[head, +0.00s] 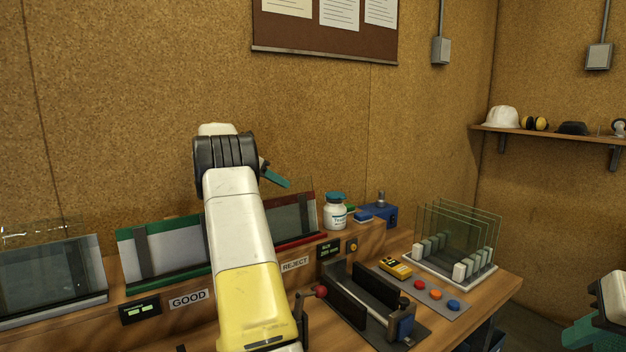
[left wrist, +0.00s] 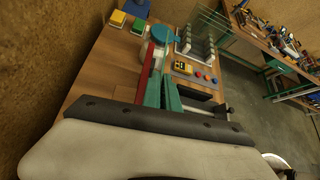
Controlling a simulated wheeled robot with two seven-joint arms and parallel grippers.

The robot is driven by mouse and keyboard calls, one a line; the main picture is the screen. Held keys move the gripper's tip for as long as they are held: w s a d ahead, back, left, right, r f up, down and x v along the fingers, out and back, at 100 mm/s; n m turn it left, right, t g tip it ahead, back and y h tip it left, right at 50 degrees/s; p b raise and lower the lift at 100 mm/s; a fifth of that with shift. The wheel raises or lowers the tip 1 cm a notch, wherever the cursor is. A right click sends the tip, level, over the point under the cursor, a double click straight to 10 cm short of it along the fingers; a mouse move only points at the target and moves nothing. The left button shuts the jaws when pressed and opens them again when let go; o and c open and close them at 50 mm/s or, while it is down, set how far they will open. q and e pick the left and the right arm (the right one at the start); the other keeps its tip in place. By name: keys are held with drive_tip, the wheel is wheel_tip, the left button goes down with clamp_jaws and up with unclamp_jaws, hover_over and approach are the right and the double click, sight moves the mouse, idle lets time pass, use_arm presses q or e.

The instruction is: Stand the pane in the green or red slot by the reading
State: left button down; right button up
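Several clear panes (head: 450,225) stand in a white rack (head: 480,277) at the right. A small display (head: 140,310) with lit green marks and a second green-text display (head: 330,248) sit on the bench. My right gripper (head: 590,335) is partly cut off at lower right.
A black clamp fixture (head: 345,296) with a red knob stands at front centre. A yellow meter (head: 394,267) and a button panel (head: 436,293) lie beside it. A white bottle (head: 335,214) and blue box (head: 381,214) are behind. A grey-edged stand (head: 55,311) is far left.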

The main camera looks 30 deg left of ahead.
use_arm(q)
drive_tip(key=shift+f, duration=0.2)
idle(0.6)
drive_tip(key=c, duration=1.6)
unclamp_jaws()
drive_tip(key=shift+o, duration=0.2)
drive_tip(key=shift+f, duration=0.1)
drive_tip(key=shift+s+a, duration=0.1)
drive_tip(key=v, duration=0.7)
drive_tip(key=shift+s+r, duration=0.15)
drive_tip(key=shift+r, duration=0.15)
drive_tip(key=shift+a, duration=0.1)
